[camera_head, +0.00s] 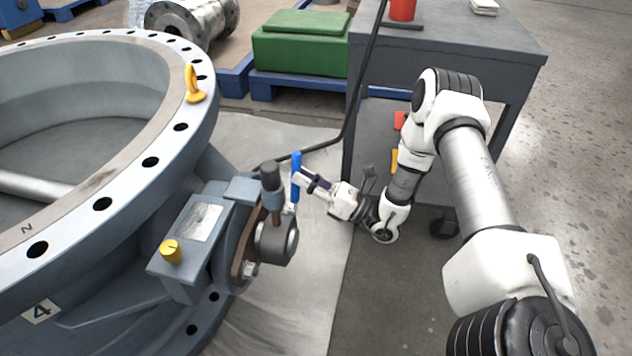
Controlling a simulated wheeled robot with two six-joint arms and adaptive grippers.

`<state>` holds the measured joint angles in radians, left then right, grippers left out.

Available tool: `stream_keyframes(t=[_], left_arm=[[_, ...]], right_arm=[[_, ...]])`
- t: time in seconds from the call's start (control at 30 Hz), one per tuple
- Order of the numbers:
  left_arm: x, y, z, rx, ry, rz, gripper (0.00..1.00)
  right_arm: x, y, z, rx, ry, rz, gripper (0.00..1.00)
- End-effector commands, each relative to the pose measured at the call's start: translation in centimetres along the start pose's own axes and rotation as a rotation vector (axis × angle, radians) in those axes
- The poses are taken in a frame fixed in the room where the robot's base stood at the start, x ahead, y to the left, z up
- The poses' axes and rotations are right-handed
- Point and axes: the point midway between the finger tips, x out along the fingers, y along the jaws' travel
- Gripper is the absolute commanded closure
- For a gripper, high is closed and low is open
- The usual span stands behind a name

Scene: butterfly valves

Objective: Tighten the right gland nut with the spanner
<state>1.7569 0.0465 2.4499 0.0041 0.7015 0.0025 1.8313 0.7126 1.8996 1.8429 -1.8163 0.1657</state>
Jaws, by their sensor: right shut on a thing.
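The spanner has a blue handle (296,168) and stands about upright beside the valve's shaft end. My right gripper (303,182) is shut on this handle, coming in from the right. The spanner's lower end is small and partly hidden behind the shaft parts, so I cannot tell whether it sits on a nut. The large grey butterfly valve (185,130) carries a brown gland plate (243,235) around a dark round shaft end (277,240). One silver nut (250,269) shows at the plate's lower edge. The right gland nut is not clearly seen. My left gripper is not in view.
A grey upright lever (271,185) stands close to the left of the spanner. A grey cart (455,35) stands behind my right arm. A black cable (350,115) runs past it.

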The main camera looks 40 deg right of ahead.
Motion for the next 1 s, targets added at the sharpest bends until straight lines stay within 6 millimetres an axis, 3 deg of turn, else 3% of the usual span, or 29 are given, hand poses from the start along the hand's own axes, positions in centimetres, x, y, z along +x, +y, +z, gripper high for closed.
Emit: stream_keyframes(t=[0.2, 1.0], left_arm=[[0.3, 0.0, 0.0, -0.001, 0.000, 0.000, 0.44], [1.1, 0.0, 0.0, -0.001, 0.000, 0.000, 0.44]], right_arm=[[1.1, 0.1, -0.4, -0.002, -0.001, 0.002, 1.00], [1.4, 0.1, -0.5, -0.002, -0.001, 0.001, 1.00]])
